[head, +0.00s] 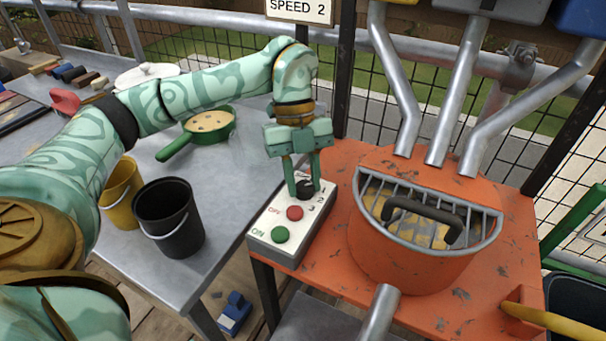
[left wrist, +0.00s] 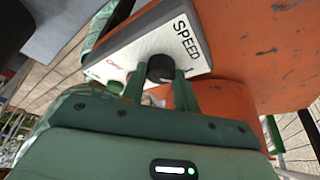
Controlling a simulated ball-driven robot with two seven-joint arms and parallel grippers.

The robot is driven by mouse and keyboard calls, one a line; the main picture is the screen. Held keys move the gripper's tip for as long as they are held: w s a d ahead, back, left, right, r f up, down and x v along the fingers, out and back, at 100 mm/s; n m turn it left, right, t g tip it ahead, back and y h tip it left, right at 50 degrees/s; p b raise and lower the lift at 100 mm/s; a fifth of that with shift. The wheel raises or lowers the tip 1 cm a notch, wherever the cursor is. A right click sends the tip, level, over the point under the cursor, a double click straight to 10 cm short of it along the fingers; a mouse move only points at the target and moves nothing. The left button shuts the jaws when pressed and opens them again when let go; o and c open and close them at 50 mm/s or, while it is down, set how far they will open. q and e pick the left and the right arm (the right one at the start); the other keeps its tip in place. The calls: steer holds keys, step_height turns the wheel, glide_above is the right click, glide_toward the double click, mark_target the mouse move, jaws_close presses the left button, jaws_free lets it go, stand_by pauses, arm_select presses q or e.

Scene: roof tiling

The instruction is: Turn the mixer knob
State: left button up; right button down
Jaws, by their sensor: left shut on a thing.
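The mixer knob (head: 305,187) is a black dial on a grey control box with a white face (head: 262,221). A red OFF button (head: 295,213) and a green ON button (head: 280,234) sit on the same face. My left gripper (head: 304,190) points down over the box and is shut on the knob. In the left wrist view the knob (left wrist: 160,69) is between the two green fingers (left wrist: 158,84), beside the printed word SPEED. My right gripper is not in view.
The orange mixer (head: 420,250) with a barred lid and black handle stands right of the box. A sign (head: 298,10) reads SPEED 2. A black bucket (head: 168,217), a yellow bucket (head: 121,195) and a green pan (head: 209,125) stand on the grey table (head: 225,178) at left.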

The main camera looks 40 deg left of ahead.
arm_select(q)
steer(key=shift+r+m+p, duration=0.25)
steer(key=shift+m+p, duration=0.05)
steer(key=shift+p, duration=0.2)
steer(key=shift+r+m+p, duration=0.15)
steer(key=shift+m+p, duration=0.45)
steer(key=shift+p, duration=0.45)
steer(key=m+p, duration=0.2)
steer(key=m+g+y+p, duration=0.1)
steer(key=m+p, duration=0.1)
steer(key=p, duration=0.1)
steer(key=shift+w+d+y, duration=0.1)
steer(key=shift+d+y, duration=0.05)
steer(key=shift+y, duration=0.15)
steer(key=shift+f+m+g+y+p, duration=0.2)
steer(key=shift+m+y+p, duration=0.1)
steer(key=shift+m+p, duration=0.5)
steer(key=shift+f+m+g+y+p, duration=0.1)
steer(key=shift+m+g+y+p, duration=0.15)
steer(key=shift+m+p, duration=0.5)
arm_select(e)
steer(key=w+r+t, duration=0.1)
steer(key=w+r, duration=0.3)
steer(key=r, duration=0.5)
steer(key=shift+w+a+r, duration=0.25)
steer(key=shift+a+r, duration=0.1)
arm_select(q)
steer(key=o, duration=1)
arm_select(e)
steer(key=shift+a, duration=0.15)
